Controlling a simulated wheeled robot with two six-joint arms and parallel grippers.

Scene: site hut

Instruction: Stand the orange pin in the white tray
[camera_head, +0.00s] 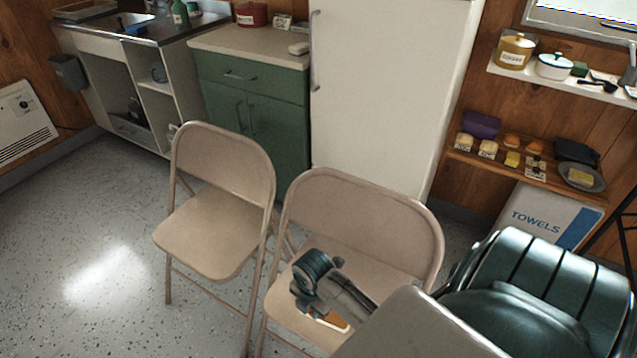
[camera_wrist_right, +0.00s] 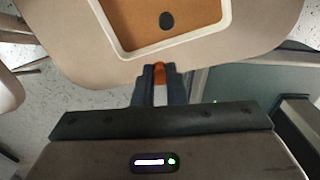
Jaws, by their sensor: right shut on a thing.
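The orange pin (camera_wrist_right: 159,72) is held between the fingertips of my right gripper (camera_wrist_right: 159,82) in the right wrist view. Only a short orange end shows, so its tilt is unclear. The white tray (camera_wrist_right: 225,38) lies on the chair seat, just beyond the fingertips. It has a white rim, a tan-orange floor and a dark round spot. In the head view only a sliver of the tray (camera_head: 334,321) shows beside my right arm, which hides the rest and the pin. My left gripper is not in view.
The tray's chair (camera_head: 385,262) has a raised backrest behind my right arm. A second folding chair (camera_head: 213,232) stands empty to its left. A fridge (camera_head: 390,90) and a green cabinet (camera_head: 255,110) stand behind. Open floor (camera_head: 80,240) lies at the left.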

